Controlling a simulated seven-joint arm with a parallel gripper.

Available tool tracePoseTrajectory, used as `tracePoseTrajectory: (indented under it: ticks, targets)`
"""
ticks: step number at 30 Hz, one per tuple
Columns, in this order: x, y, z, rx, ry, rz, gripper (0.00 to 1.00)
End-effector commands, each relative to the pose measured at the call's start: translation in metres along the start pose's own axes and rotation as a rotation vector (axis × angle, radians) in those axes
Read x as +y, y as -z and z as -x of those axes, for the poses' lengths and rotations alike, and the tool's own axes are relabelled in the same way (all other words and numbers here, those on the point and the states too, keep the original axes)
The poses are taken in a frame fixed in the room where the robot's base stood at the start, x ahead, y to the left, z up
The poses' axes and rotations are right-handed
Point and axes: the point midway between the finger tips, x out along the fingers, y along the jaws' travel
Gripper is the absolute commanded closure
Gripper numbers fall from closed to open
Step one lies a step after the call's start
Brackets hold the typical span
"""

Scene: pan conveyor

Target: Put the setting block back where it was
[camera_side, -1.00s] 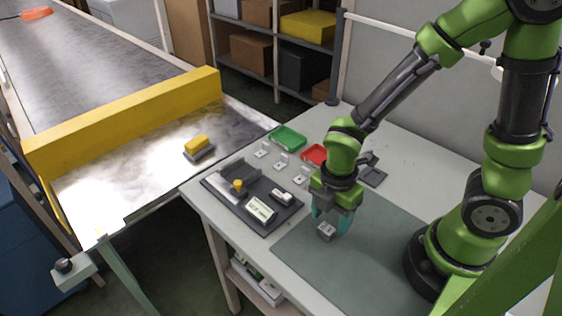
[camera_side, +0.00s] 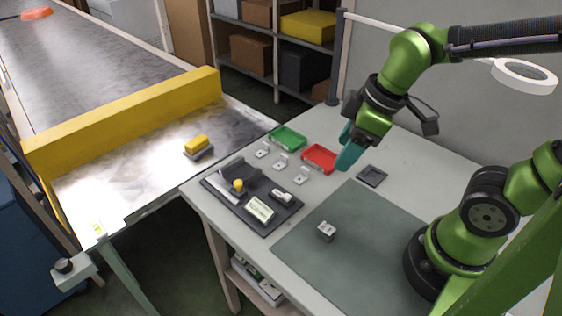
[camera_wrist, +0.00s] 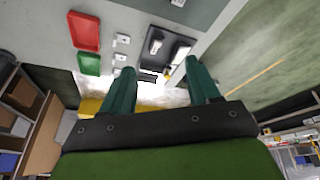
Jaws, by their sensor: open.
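A small grey metal block (camera_side: 327,231), which looks like the setting block, sits on the green-grey mat (camera_side: 350,258). A dark square pad (camera_side: 372,176) lies bare on the table behind the mat. My gripper (camera_side: 347,157) is raised over the table near the red tray, tilted, apart from the block. In the wrist view its two teal fingers (camera_wrist: 162,85) are spread with nothing between them. I cannot tell whether the pale thing at the top edge of the wrist view is the block.
A dark fixture tray (camera_side: 262,222) holds a yellow-topped knob and pale parts. Small white pieces (camera_side: 281,163) stand between it and the red tray (camera_side: 321,158) and green tray (camera_side: 288,138). The conveyor (camera_side: 120,185) carries a yellow-topped part (camera_side: 197,146). The mat is otherwise clear.

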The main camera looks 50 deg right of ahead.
Motion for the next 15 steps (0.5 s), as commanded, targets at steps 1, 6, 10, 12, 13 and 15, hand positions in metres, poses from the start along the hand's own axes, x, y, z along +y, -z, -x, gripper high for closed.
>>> tracePoseTrajectory:
  ticks: [1, 6, 10, 12, 13, 15]
  targets:
    - [0.006, 0.0, 0.012, 0.065, -0.015, -0.166, 0.39]
    - [0.018, -0.001, 0.039, 0.234, -0.003, -0.632, 0.39]
    - [0.022, -0.001, 0.05, 0.301, 0.021, -0.816, 0.39]
    - [0.023, -0.002, 0.052, 0.314, 0.027, -0.856, 0.39]
    - [0.023, -0.002, 0.052, 0.316, 0.029, -0.865, 0.39]
    - [0.023, -0.002, 0.052, 0.317, 0.031, -0.871, 0.39]
